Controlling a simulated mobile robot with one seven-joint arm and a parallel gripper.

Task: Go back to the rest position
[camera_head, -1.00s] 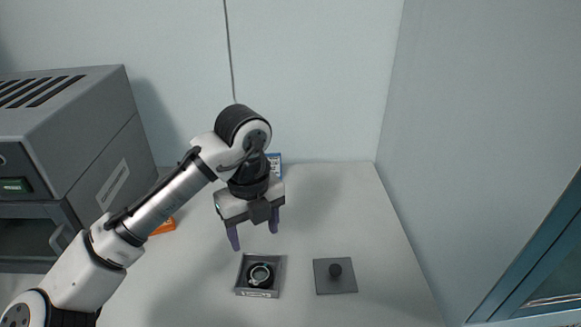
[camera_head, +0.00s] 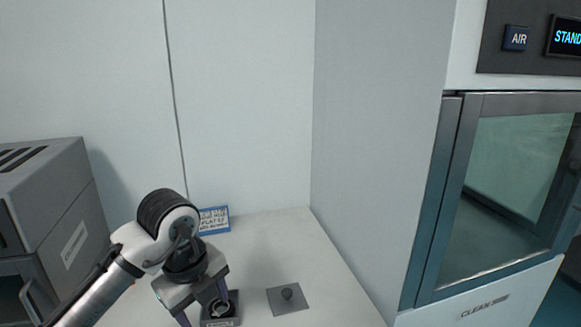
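My gripper (camera_head: 207,314) is at the lower left of the head view, at the end of my white and black arm. Its two purple fingers point down and stand apart, with nothing seen between them that it holds. In the picture it overlaps a small grey square tray (camera_head: 236,322) with a dark round part and a metal ring (camera_head: 221,309) in it. The left finger's tip is close to the frame's lower edge.
A blue-edged sign (camera_head: 214,220) stands at the wall. A grey machine (camera_head: 50,215) is at left. A glass-doored cabinet (camera_head: 515,190) is at right, beyond a grey partition (camera_head: 375,130).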

